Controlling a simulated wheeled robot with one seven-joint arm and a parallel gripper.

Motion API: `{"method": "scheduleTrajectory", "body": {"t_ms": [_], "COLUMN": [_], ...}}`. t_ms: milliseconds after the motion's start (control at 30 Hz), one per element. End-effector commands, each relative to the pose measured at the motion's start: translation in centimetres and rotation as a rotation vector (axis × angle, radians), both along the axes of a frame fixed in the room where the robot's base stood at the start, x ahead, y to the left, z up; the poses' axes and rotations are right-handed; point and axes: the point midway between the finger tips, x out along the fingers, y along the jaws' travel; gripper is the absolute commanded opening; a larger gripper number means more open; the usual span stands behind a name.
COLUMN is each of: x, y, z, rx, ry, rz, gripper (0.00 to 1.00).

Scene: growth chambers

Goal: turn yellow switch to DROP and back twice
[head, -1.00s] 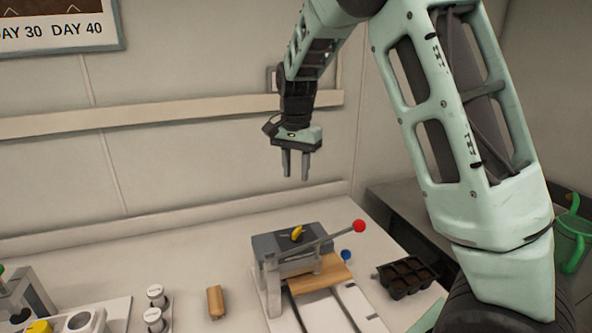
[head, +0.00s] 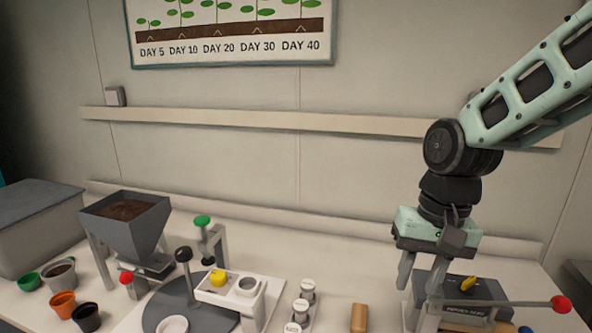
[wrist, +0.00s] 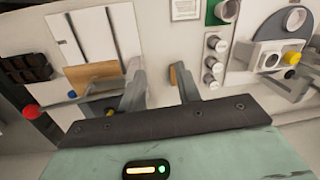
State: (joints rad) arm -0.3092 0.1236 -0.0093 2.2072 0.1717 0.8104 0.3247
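The yellow switch (head: 467,284) sits on top of the dark grey press box (head: 455,295), at the lower right of the head view. Its label is too small to read surely. My gripper (head: 420,280) is open and empty, pointing down at the left side of the box. Its fingers are apart from the switch in the head view. In the wrist view my gripper (wrist: 160,90) shows both fingers spread with nothing between them. The switch is mostly hidden there behind the gripper's edge.
A lever with a red knob (head: 561,304) sticks out right of the box. A wooden block (head: 359,317) and white-lidded jars (head: 300,310) stand to the left. Farther left are a soil hopper (head: 128,215) and a white stand (head: 230,290) with a yellow piece.

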Motion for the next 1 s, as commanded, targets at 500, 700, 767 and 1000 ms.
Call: {"method": "scheduleTrajectory", "body": {"t_ms": [500, 700, 767, 1000], "x": [-16.6, -15.5, -13.8, 0.4], "y": [5.3, 5.4, 5.4, 0.4], "z": [-4.2, -3.8, -3.4, 0.1], "rx": [-0.051, -0.049, -0.049, -0.064], "ry": [-0.099, -0.094, -0.087, -0.037], "rz": [0.823, 0.773, 0.699, 0.067], "gripper": [0.33, 0.33, 0.33, 0.33]}}
